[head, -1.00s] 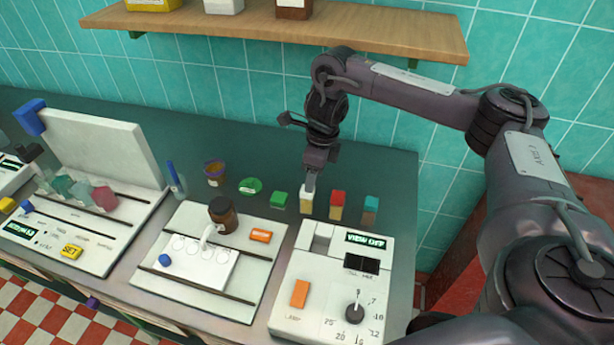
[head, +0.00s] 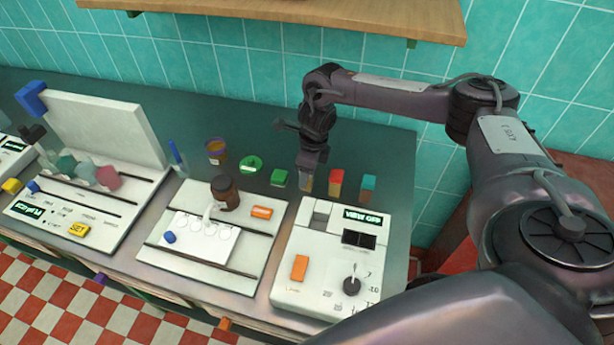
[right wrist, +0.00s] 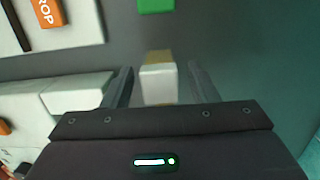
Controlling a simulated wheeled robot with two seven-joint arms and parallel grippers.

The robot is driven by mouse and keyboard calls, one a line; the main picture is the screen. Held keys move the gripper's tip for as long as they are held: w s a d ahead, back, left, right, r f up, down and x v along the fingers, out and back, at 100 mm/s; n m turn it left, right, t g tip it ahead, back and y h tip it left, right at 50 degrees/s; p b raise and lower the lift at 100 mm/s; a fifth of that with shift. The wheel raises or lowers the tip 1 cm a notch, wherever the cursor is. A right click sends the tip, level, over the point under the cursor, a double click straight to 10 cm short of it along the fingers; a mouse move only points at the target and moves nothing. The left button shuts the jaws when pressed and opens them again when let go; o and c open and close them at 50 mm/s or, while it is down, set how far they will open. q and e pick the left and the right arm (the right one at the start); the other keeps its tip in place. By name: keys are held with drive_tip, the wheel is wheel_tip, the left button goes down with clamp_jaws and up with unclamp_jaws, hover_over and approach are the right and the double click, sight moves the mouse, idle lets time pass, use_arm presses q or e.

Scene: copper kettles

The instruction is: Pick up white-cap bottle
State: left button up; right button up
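The white-cap bottle (head: 306,186) stands on the dark counter behind the white machine with the "VIEW OFF" display. Its cap is hidden by my right gripper (head: 308,174) in the head view, and only part of its yellowish body shows. In the right wrist view the white cap of the bottle (right wrist: 158,84) sits between the two fingers of my right gripper (right wrist: 163,88). The fingers are open, one on each side, with a visible gap to the cap. My left gripper is not in view.
A red-cap bottle (head: 336,186) stands close on the right, with a teal-cap bottle (head: 367,188) beyond it. A green-cap bottle (head: 278,178) stands on the left. The white machine (head: 325,270) is in front, and a wooden shelf (head: 300,12) hangs above.

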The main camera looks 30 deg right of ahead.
drive_tip(key=c, duration=0.9)
drive_tip(key=shift+c, duration=0.2)
drive_tip(key=shift+r, duration=0.2)
